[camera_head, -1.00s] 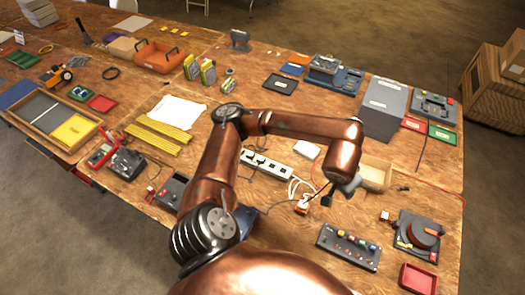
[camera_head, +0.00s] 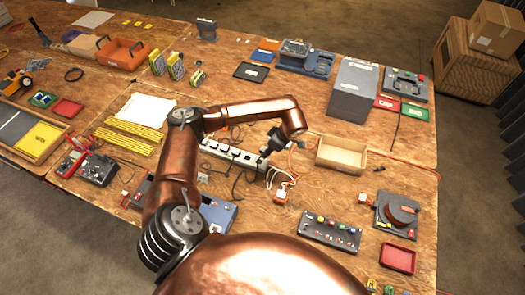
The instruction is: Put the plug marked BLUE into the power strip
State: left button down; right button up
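The white power strip (camera_head: 219,150) lies across the middle of the table with dark sockets along its top. My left arm reaches over from the left, and its dark gripper (camera_head: 270,146) is over the strip's right end. It appears shut on a small black plug (camera_head: 264,154), held down at or just above the strip. I cannot tell whether the plug is seated, and its marking is not readable. A dark cord runs below it. An orange and white plug piece (camera_head: 281,196) lies below the strip with white cords. My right gripper is not in view.
A light wooden tray (camera_head: 341,154) stands right of the gripper. A panel with coloured buttons (camera_head: 330,232) and a cable reel (camera_head: 396,213) lie nearer on the right. A tall grey box (camera_head: 353,91) stands behind. My forearm crosses above the strip's left side.

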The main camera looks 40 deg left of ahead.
aim_at(264, 149)
pick_arm(q)
jog(key=shift+s+a+f+n+g, duration=0.15)
jog(key=shift+a+f+n, duration=0.15)
jog(key=shift+a, duration=0.15)
jog(key=shift+s+a+f+n+g, duration=0.1)
jog(key=shift+a+f+n+g, duration=0.05)
jog(key=shift+a+f+n, duration=0.5)
jog(key=shift+a+n, duration=0.05)
jog(key=shift+a, duration=0.1)
jog(key=shift+f+b, duration=0.75)
jog(key=shift+f, duration=0.4)
jog(key=shift+f+b, duration=0.95)
jog(key=shift+f, duration=0.8)
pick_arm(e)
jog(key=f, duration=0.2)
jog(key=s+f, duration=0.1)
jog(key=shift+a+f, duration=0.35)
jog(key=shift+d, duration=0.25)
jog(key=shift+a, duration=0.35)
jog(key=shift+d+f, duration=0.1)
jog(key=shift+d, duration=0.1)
